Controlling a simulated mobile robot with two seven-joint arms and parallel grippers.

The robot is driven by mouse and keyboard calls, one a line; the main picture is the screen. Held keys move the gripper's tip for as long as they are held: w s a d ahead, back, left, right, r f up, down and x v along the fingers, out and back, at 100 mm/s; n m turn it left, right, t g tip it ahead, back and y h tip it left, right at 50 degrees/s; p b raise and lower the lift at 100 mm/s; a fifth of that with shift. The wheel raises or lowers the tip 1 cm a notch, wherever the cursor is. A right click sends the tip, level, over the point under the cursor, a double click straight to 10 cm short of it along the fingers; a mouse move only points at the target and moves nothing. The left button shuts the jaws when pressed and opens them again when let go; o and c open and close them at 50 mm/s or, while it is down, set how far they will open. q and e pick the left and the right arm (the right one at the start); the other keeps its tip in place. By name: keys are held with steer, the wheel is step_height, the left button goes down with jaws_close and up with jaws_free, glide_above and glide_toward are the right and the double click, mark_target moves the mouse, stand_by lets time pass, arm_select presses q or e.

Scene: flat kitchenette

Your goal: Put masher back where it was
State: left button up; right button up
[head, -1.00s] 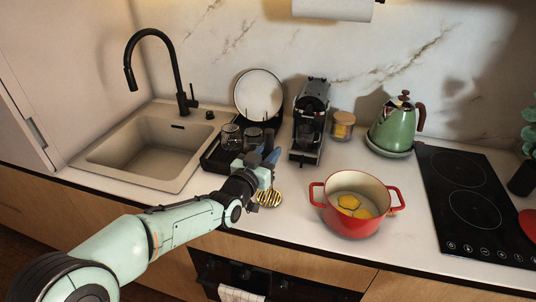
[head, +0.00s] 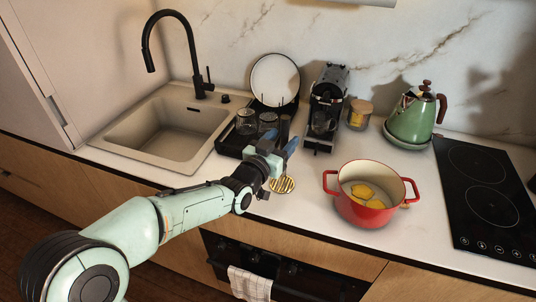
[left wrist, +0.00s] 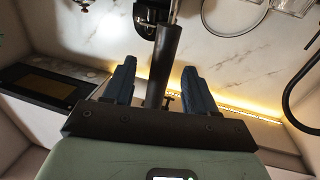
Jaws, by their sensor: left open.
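The masher has a round gold slotted head (head: 283,184) low over the counter, just left of the red pot, and a dark upright handle. The handle's top shows behind my fingers in the head view. My left gripper (head: 280,144) is open, with its blue fingers on either side of the handle. In the left wrist view the dark handle (left wrist: 164,65) stands between the two open fingers, with gaps visible on both sides. I cannot tell whether the masher's head touches the counter. My right gripper is not in view.
The red pot (head: 371,212) holds yellow pieces. A black dish rack (head: 229,144) with glasses and a plate stands behind my gripper. A coffee machine (head: 325,105), a lidded jar (head: 360,114) and a green kettle (head: 412,117) line the back. The sink (head: 120,139) is left, the cooktop (head: 457,205) right.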

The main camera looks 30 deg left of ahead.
arm_select(q)
steer(key=s+b, duration=0.1)
steer(key=s, duration=1)
steer(key=shift+d, duration=0.25)
steer(key=shift+f, duration=0.1)
